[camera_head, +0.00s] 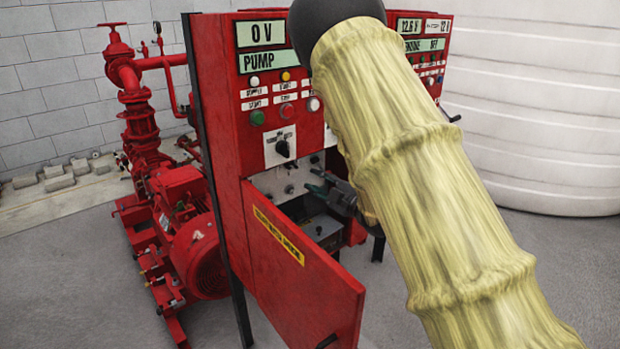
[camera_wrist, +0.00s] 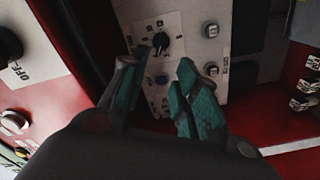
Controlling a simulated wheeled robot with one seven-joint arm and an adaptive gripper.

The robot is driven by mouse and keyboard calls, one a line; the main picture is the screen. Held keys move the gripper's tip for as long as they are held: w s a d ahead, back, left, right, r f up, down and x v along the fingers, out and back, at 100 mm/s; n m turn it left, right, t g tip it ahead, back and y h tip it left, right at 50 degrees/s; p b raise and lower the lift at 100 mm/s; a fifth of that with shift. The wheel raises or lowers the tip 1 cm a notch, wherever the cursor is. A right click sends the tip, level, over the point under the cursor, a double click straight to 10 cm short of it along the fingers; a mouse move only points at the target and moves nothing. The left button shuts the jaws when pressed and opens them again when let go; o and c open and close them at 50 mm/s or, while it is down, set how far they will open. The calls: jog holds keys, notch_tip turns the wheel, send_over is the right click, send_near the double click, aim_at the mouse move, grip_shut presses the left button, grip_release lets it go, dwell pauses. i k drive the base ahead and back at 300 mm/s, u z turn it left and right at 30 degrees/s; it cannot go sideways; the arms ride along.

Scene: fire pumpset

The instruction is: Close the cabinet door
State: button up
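The red cabinet door (camera_head: 300,265) stands swung open toward the camera, hinged at its left edge, with a yellow label strip on its face. It belongs to the left red cabinet (camera_head: 222,110). My gripper (camera_head: 318,186) is at the cabinet opening, above and behind the door's upper edge, apart from the door as far as I can see. In the wrist view, my gripper (camera_wrist: 160,95) has its two teal fingertips apart with nothing between them. They face an inner white panel (camera_wrist: 185,45) with a black knob. My sleeved arm hides part of the cabinet's right side.
A red pump with pipes (camera_head: 165,200) stands to the left of the cabinet. A second control panel (camera_head: 425,50) is behind my arm at the right. A large white tank (camera_head: 540,110) fills the right back.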

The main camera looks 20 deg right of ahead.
aim_at(311, 300)
jog(key=k, duration=1)
